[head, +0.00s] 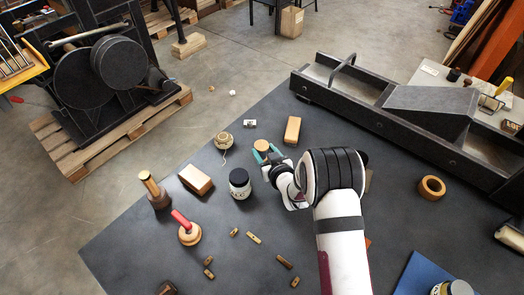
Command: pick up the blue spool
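A spool with a round tan top (262,145) stands on the dark table, right of the cream spool. Blue-teal shows around and below its top, and I take it for the blue spool. My gripper (269,159) is right at it, reaching from the lower right. The fingers are small here and overlap the spool, so I cannot tell whether they are closed on it or only around it. My wrist hides part of the spool's near side.
A cream spool with loose string (223,140) and a dark jar with a white label (240,184) stand close on the left. A wooden ring (431,188) and a long black press bed (400,115) are farther right.

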